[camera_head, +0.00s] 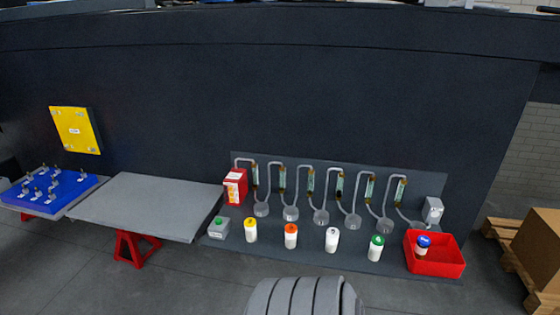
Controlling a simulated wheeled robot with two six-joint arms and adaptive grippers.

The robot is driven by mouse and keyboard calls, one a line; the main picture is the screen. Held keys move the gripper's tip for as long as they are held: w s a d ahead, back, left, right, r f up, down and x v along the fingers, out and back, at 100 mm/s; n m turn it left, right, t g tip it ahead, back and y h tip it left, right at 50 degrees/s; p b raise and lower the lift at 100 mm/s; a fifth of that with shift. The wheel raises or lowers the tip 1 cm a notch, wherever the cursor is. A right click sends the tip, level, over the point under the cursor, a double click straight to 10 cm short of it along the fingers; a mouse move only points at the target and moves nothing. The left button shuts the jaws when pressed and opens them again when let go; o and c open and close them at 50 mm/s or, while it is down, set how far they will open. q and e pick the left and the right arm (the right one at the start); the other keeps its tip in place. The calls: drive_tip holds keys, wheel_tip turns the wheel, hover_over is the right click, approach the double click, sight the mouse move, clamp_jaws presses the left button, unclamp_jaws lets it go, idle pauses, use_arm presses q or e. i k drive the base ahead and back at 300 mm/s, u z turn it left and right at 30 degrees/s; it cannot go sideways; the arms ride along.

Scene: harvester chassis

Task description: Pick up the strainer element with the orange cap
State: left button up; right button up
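The strainer element with the orange cap (290,236) is a white cylinder standing upright on the dark mat. It is in a row between the white element with the yellow cap (251,230) and a white element with a pale, dark-marked top (332,240). It stands apart from both, and nothing covers it. Neither of my grippers shows in the head view.
A green-capped element (376,248) stands further right. A blue-capped one (423,246) is in the red bin (450,268). Behind the row are several bowls and looped tubes.

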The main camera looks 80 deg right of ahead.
sight(290, 229)
drive_tip(key=z, duration=0.5)
drive_tip(key=i, duration=0.85)
drive_tip(key=z, duration=1.4)
drive_tip(key=i, duration=0.55)
drive_tip(key=z, duration=0.45)
